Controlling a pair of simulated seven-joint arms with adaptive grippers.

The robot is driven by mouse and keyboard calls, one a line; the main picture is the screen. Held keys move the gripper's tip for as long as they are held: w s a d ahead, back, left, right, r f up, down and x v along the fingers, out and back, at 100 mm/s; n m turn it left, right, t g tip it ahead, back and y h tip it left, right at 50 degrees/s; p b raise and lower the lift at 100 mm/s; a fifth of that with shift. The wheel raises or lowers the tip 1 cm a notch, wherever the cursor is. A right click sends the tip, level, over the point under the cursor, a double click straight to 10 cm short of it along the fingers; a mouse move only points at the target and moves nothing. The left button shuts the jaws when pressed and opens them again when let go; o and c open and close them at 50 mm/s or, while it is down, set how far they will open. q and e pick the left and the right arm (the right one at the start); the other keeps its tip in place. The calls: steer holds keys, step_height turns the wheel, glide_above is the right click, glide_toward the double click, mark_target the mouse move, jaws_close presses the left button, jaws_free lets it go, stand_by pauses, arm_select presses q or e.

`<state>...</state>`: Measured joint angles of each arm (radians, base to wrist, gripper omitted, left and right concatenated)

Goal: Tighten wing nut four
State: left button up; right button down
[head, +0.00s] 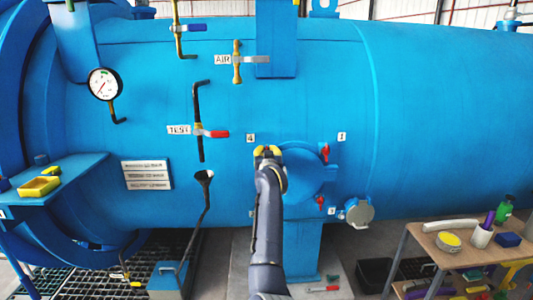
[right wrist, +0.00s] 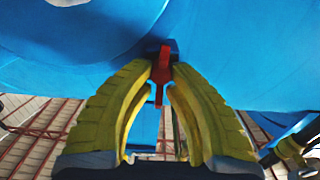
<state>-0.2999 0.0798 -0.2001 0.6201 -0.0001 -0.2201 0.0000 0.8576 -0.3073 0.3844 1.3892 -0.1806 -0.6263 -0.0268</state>
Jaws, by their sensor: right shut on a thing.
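My right gripper (head: 267,151) is at the upper left of the round blue hatch (head: 302,172) on the vessel, just below the label 4 (head: 250,138). In the right wrist view its yellow fingers (right wrist: 162,76) are shut on a red wing nut (right wrist: 160,90), with a dark block behind it. In the head view the gripper hides this nut. My left gripper is not in view.
A round grey cap (head: 359,213) sits right of the hatch. Red-handled (head: 217,134) and blue-handled (head: 196,27) valves and a gauge (head: 104,84) are to the left. A wooden table (head: 418,236) with items stands at lower right, and a blue shelf (head: 75,170) at left.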

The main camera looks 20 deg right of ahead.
stand_by(0.4)
steer(key=c, duration=1.3)
jaws_free()
steer(key=shift+r, duration=0.1)
step_height(320, 180, up, 10)
steer(key=shift+f, duration=0.1)
